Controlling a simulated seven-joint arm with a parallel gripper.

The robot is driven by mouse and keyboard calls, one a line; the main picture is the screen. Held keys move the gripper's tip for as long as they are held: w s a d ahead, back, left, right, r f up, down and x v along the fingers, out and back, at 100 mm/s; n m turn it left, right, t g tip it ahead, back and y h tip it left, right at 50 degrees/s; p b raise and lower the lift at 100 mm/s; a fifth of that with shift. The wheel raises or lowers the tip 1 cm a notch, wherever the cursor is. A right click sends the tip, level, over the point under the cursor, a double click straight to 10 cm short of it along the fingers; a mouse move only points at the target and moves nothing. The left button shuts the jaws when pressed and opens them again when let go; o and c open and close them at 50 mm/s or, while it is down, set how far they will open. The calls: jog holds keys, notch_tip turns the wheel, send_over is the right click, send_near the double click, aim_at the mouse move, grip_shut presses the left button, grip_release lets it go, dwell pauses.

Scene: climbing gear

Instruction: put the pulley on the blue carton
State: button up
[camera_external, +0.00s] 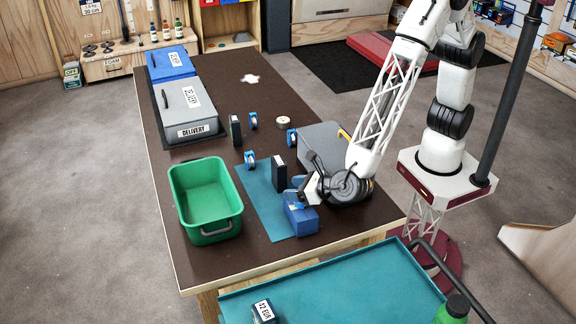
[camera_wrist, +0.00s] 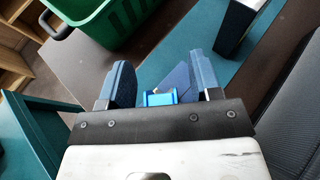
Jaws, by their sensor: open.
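The blue carton (camera_external: 302,221) stands on the teal mat near the front of the table. Its dark blue top (camera_wrist: 178,80) shows between my fingers in the wrist view. A bright blue piece, seemingly the pulley (camera_wrist: 160,98), lies between my fingers against the carton's top; its lower part is hidden by my gripper's body. I cannot tell if it rests fully on the carton. My gripper (camera_wrist: 160,66) is open, a finger on each side of the piece, with gaps visible. In the external view my gripper (camera_external: 303,191) is directly over the carton.
A green bin (camera_external: 205,205) stands left of the teal mat (camera_external: 258,205). Black upright boxes (camera_external: 279,173) and several blue-and-white wheel-like items (camera_external: 250,160) stand behind. A grey case (camera_external: 318,143) is close to my arm. Grey (camera_external: 190,108) and blue delivery boxes (camera_external: 170,62) are at the far left.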

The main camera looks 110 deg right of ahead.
jog(key=shift+r, duration=0.2)
jog(key=shift+s+a+r, duration=0.25)
jog(key=shift+s+a, duration=0.15)
jog(key=shift+a, duration=0.05)
jog(key=v, duration=1)
jog(key=shift+s+a, duration=0.2)
jog(key=shift+s, duration=0.1)
jog(key=shift+d+r, duration=0.1)
jog(key=s+d+r+m+g+y, duration=0.1)
jog(key=s+d+r+m+g, duration=0.3)
jog(key=s+d+m, duration=0.5)
jog(key=s+d+r+m+g+y, duration=0.1)
jog(key=s+d+r+m+g, duration=0.25)
jog(key=s+d+r, duration=0.55)
jog(key=s+d+r+m+y, duration=0.1)
jog(key=s+d+m+y, duration=0.2)
jog(key=s+m, duration=0.4)
jog(key=s+d+r+m+y, duration=0.1)
jog(key=s+d+m+y, duration=0.2)
jog(key=s+m, duration=0.4)
jog(key=s+y, duration=0.1)
jog(key=s, duration=0.5)
jog(key=shift+s+d+r+t+y, duration=0.15)
jog(key=shift+s+d+t+y, duration=0.15)
jog(key=shift+d+t+y, duration=0.1)
